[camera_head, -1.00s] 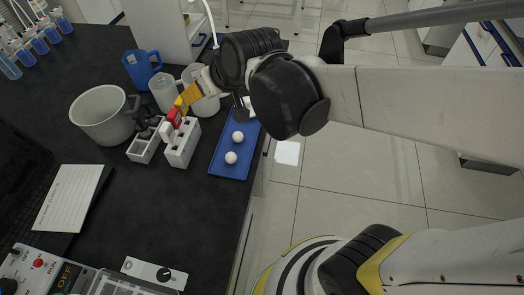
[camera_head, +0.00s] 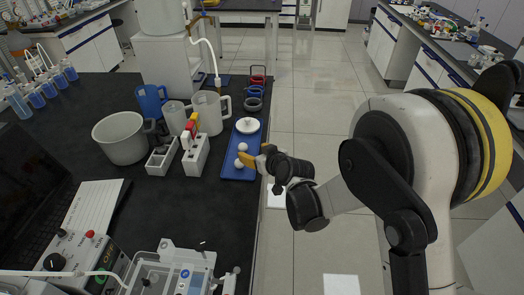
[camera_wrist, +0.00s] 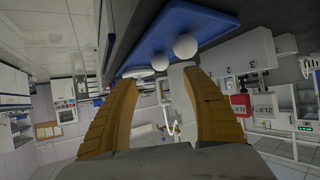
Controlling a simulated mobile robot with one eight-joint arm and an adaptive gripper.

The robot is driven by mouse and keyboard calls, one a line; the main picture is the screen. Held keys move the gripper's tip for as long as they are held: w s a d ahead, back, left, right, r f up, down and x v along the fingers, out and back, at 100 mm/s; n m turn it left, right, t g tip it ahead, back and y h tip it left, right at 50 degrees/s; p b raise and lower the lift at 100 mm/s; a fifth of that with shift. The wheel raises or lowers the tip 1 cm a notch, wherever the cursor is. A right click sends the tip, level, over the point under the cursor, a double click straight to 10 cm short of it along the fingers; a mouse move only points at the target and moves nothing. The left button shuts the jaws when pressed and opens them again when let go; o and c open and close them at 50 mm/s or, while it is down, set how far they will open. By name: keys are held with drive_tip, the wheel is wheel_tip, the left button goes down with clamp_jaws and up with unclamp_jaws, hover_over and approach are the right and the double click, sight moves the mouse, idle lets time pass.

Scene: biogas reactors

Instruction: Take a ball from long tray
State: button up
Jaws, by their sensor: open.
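The long blue tray (camera_head: 236,171) lies on the black bench near its right edge. Two white balls sit in it: a nearer one (camera_head: 239,163) and a farther one (camera_head: 243,147). A white lidded dish (camera_head: 247,126) is at the tray's far end. My gripper (camera_head: 250,160) reaches in from the right at the tray's edge, its yellow fingers close to the balls. In the wrist view my gripper (camera_wrist: 163,95) is open with nothing between the fingers. The tray (camera_wrist: 170,30) and both balls, one (camera_wrist: 186,46) and the other (camera_wrist: 181,14), show beyond the fingertips.
A white block holder (camera_head: 195,158) with red and yellow items stands left of the tray. Coloured rings (camera_head: 255,92) lie beyond the tray. Open floor lies right of the bench.

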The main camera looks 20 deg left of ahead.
sight(244, 147)
drive_tip(key=b+x, duration=0.3)
drive_tip(key=x, duration=0.7)
drive_tip(key=shift+w+a+f, duration=0.1)
drive_tip(key=shift+a, duration=0.15)
drive_tip(key=c, duration=0.8)
